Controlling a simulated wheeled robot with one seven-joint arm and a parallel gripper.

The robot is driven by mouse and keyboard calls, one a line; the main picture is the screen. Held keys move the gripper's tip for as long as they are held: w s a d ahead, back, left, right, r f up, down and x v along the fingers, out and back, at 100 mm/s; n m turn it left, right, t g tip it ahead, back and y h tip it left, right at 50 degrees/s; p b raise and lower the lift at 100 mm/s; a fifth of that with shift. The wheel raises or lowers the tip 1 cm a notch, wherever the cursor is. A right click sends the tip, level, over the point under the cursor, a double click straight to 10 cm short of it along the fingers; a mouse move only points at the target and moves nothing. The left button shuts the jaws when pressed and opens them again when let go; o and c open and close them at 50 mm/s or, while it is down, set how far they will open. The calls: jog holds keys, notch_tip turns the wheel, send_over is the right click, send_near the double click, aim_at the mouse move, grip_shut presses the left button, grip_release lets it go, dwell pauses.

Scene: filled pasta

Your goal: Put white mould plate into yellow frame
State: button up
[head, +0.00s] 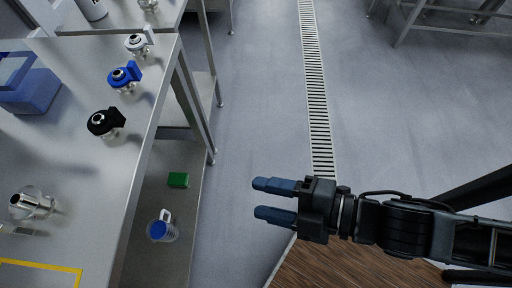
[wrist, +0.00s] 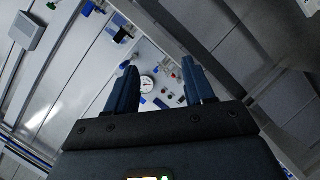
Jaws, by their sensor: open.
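A small white piece with a round metal centre (head: 137,42), which looks like the white mould plate, stands near the right edge of the steel table at the upper left. The yellow frame (head: 42,265) is a yellow outline on the same table at the lower left; only its upper right corner shows. My gripper (head: 258,199) has blue fingers, spread apart and empty. It is over the floor, right of the table and apart from it. In the wrist view my gripper (wrist: 160,68) also shows open with nothing between the fingers.
A blue piece (head: 123,75) and a black piece (head: 104,121) of similar shape stand near the white one. A metal fitting (head: 32,203) and a blue box (head: 32,88) are further left. A green block (head: 178,180) and a blue-white jug (head: 162,229) sit on the lower shelf.

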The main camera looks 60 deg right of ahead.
jog(key=s+d+r+m+h, duration=0.4)
jog(key=s+d+r+m, duration=0.2)
jog(key=m, duration=0.8)
jog(key=shift+s+d+r+t, duration=0.35)
jog(key=shift+s+r, duration=0.2)
jog(key=shift+r, duration=0.2)
